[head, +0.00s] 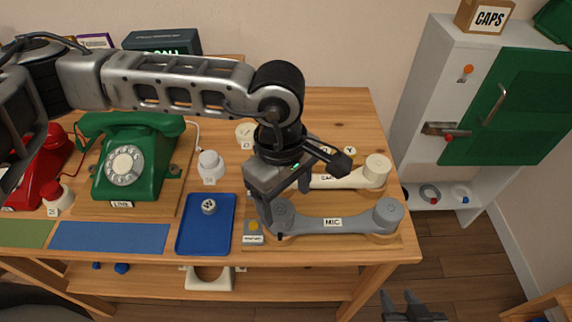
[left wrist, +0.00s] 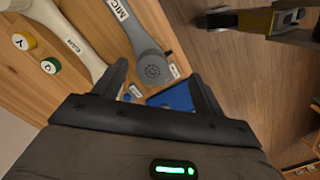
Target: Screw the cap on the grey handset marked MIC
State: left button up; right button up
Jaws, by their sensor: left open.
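The grey handset marked MIC (head: 335,223) lies along the front right of the table. My left gripper (head: 305,196) is open and empty above the handset's left end. In the left wrist view its fingers (left wrist: 158,76) appear on either side of that end, and I cannot tell the height between. My right gripper (head: 402,297) is low, off the table's front edge, with its fingers apart.
A cream handset (head: 340,180) lies behind the grey one. A green phone (head: 137,155), a red phone (head: 48,160) and a white capped piece (head: 211,166) stand to the left.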

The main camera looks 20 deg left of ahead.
aim_at(279, 209)
pick_arm(q)
jog(key=shift+w+a+r+t+y, duration=0.15)
jog(key=shift+w+a+t+y, duration=0.2)
jog(key=shift+w+a, duration=0.45)
jog(key=shift+s+f+b, duration=0.1)
jog(key=shift+f+b, duration=0.35)
jog(key=shift+f, duration=0.15)
notch_tip(279, 209, down, 3)
jog(key=shift+r+b, duration=0.1)
jog(key=shift+b, duration=1)
jog(key=shift+f+b, duration=0.65)
jog(key=shift+b, duration=0.15)
jog(key=shift+f+b, duration=0.25)
jog(key=shift+b, duration=0.15)
pick_arm(e)
jog(key=f, duration=0.2)
jog(key=shift+s+a+f, duration=0.1)
jog(key=shift+a+f, duration=0.3)
jog(key=shift+r, duration=0.1)
